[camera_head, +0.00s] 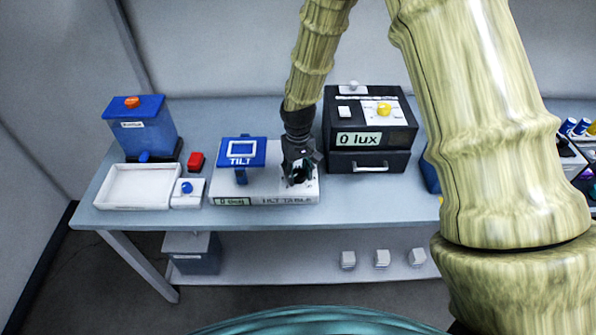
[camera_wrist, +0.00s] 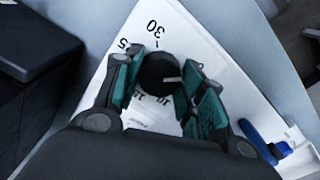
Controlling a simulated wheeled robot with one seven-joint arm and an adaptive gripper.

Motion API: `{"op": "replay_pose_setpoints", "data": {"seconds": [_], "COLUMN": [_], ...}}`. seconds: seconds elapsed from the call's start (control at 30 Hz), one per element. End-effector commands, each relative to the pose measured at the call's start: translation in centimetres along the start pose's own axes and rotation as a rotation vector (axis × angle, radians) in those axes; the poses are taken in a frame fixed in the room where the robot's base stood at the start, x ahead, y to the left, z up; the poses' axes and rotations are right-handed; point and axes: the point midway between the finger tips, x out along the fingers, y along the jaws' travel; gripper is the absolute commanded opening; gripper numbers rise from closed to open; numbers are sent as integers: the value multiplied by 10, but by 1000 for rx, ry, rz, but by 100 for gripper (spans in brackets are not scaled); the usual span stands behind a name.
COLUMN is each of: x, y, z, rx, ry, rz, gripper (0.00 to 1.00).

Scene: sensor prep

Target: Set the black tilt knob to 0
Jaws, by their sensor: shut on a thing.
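The black tilt knob (camera_wrist: 157,73) sits on a white dial plate, seen from above in the wrist view. Its white pointer line points right, towards one finger. A 30 mark shows above the knob; other scale numbers are partly hidden by the fingers. My gripper (camera_wrist: 160,82) is shut on the knob, with teal pads on its left and right sides. In the head view my gripper (camera_head: 298,174) is at the right end of the white tilt table (camera_head: 265,186) and largely hides the knob. The small readout (camera_head: 232,201) seems to start with 0.
A black box (camera_head: 368,160) with a 0 lux display stands close to the right of my gripper. The table front (camera_head: 350,203) is clear.

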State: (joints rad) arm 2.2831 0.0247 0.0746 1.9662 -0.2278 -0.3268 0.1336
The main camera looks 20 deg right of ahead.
Motion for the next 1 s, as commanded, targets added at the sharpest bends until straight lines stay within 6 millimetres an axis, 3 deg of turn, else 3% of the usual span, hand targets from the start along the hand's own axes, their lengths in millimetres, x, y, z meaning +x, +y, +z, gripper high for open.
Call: {"op": "replay_pose_setpoints", "data": {"seconds": [0.47,0.5,0.63,1.0], "x": [0,0,0,-2], "y": [0,0,0,0], "z": [0,0,0,0], "rx": [-16,-16,-15,-15], "ry": [0,0,0,1], "rz": [0,0,0,0], "gripper": [16,42,64,64]}}
